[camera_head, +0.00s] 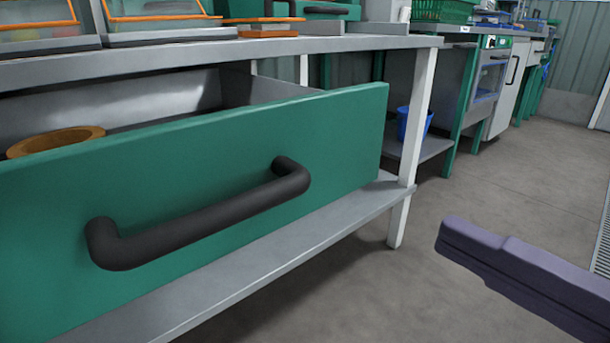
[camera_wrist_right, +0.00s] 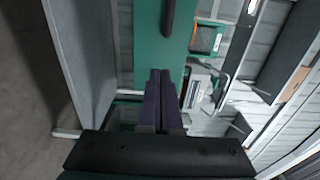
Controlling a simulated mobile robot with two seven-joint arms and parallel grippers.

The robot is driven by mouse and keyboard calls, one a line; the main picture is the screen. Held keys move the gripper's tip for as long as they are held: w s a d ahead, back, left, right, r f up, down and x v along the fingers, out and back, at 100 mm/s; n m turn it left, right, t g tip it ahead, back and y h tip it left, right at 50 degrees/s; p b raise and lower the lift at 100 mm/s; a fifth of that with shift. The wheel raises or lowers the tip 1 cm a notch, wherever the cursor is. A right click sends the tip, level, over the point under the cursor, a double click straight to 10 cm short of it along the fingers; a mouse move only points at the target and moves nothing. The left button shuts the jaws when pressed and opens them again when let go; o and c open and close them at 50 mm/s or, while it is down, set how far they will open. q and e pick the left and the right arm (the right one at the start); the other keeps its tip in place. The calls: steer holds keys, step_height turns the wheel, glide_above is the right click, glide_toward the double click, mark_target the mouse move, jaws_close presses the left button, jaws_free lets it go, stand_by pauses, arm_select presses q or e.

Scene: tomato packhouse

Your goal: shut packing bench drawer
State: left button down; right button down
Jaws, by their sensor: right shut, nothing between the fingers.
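The packing bench drawer (camera_head: 345,130) has a green front and stands pulled out from under the grey bench top (camera_head: 330,45). Its black bar handle (camera_head: 205,215) runs across the front. The drawer's inside shows behind the front. My right gripper (camera_head: 447,236), with dark purple fingers, is shut and empty at the lower right, apart from the drawer and to the right of its handle. In the right wrist view the shut fingers (camera_wrist_right: 159,78) appear below the green drawer front (camera_wrist_right: 146,40) and the dark handle (camera_wrist_right: 168,16). My left gripper is not in view.
A brown-orange round item (camera_head: 56,141) lies in the drawer. A lower shelf (camera_head: 270,265) and a white bench leg (camera_head: 414,130) are near the drawer. A blue bin (camera_head: 412,123) stands behind the leg. The floor (camera_head: 500,190) at right is clear.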

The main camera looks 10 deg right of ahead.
steer(key=p, duration=0.1)
glide_toward(307, 164)
steer(key=x, duration=0.5)
steer(key=shift+w, duration=0.2)
steer(key=shift+x, duration=0.75)
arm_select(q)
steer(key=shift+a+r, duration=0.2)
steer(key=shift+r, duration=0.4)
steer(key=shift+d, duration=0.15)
arm_select(e)
steer(key=shift+a, duration=0.1)
